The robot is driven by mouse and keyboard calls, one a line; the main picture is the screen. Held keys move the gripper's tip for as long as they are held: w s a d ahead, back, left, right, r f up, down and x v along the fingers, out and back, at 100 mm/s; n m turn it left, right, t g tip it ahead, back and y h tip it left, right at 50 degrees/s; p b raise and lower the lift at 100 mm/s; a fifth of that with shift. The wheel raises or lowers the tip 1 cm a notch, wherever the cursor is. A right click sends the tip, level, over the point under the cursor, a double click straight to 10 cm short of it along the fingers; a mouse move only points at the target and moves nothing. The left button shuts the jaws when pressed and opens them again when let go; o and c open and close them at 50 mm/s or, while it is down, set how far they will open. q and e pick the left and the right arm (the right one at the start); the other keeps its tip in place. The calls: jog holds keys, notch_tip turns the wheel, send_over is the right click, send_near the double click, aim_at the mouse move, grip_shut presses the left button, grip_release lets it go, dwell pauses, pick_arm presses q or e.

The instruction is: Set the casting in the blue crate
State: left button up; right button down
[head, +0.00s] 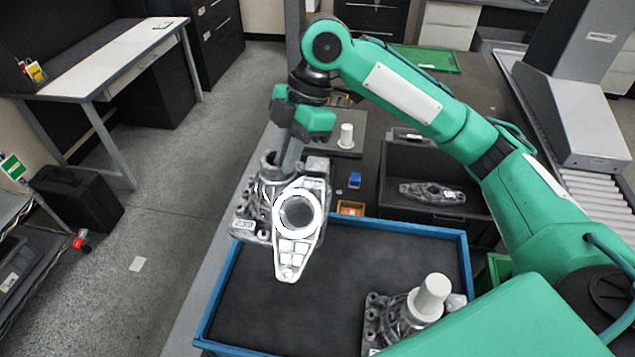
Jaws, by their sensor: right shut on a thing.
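The blue crate (214,296) is a shallow tray with a blue rim and dark floor in the front middle. My right gripper (289,165) points down at the crate's back left corner and is shut on a bright metal casting (297,252) with a round bore and a tapering flange. The casting hangs over the crate's back left part, and it hides the fingertips. Its exact height above the floor is hard to tell. My left gripper is not in view.
Another grey part with a white cylinder (433,295) stands in the crate's front right, partly hidden by my right arm. A black bin (440,163) holds a flat casting (432,192). The crate's middle floor is clear.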

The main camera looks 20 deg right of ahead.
aim_at(311, 175)
notch_tip(311, 175, down, 18)
jog(key=p, duration=0.3)
jog(key=c, duration=1.6)
grip_release()
jog(key=shift+s+f, duration=0.15)
jog(key=shift+f, duration=0.05)
jog(key=shift+o, duration=0.6)
jog(key=shift+d+r, duration=0.15)
jog(key=shift+r, duration=0.15)
jog(key=b+v, duration=0.3)
jog(key=v, duration=0.7)
jog(key=shift+r, duration=0.2)
jog(key=shift+d+r, duration=0.15)
jog(key=shift+r, duration=0.35)
